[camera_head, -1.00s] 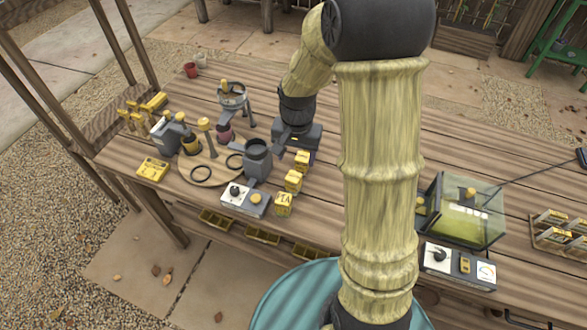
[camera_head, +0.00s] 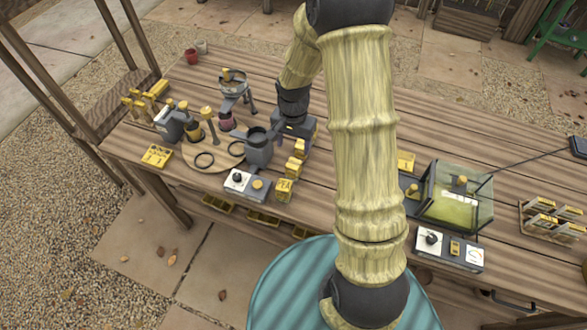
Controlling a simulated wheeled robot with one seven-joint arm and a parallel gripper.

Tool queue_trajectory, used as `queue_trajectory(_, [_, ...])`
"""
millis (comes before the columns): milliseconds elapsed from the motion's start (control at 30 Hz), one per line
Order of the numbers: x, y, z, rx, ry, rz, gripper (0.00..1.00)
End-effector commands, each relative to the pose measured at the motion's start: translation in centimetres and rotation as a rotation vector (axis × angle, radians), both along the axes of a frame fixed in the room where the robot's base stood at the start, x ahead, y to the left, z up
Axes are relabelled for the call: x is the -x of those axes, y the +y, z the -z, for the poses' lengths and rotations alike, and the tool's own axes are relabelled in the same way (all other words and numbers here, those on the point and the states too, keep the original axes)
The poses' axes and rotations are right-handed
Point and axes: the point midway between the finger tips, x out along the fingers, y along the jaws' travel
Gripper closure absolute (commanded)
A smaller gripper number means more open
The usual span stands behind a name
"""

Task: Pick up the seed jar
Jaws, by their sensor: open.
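A small dark red jar (camera_head: 226,121) stands below the funnel stand on the left part of the wooden bench. A brownish jar with a yellow top (camera_head: 192,133) stands beside the grey machine to its left. I cannot tell for sure which is the seed jar. My gripper (camera_head: 281,133) is low over the bench, right of both jars and behind the grey cup-shaped device. It is open and seems to hold nothing. Its fingertips are small and partly lost against the grey device.
Yellow seed boxes (camera_head: 284,190) stand just right of the grey cup device (camera_head: 258,149). A control box (camera_head: 247,184) is at the front edge. A funnel stand (camera_head: 233,84) rises behind the dark red jar. A glass case (camera_head: 455,195) stands right of my arm.

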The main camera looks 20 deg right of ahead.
Motion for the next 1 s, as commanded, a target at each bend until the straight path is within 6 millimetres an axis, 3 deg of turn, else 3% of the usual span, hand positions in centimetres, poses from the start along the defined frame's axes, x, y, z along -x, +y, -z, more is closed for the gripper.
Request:
queue_trajectory(433, [0.0, 0.0, 6.5, 0.001, 0.002, -0.001, 0.37])
queue_trajectory(1000, [0.0, 0.0, 7.9, 0.0, 0.001, -0.001, 0.37])
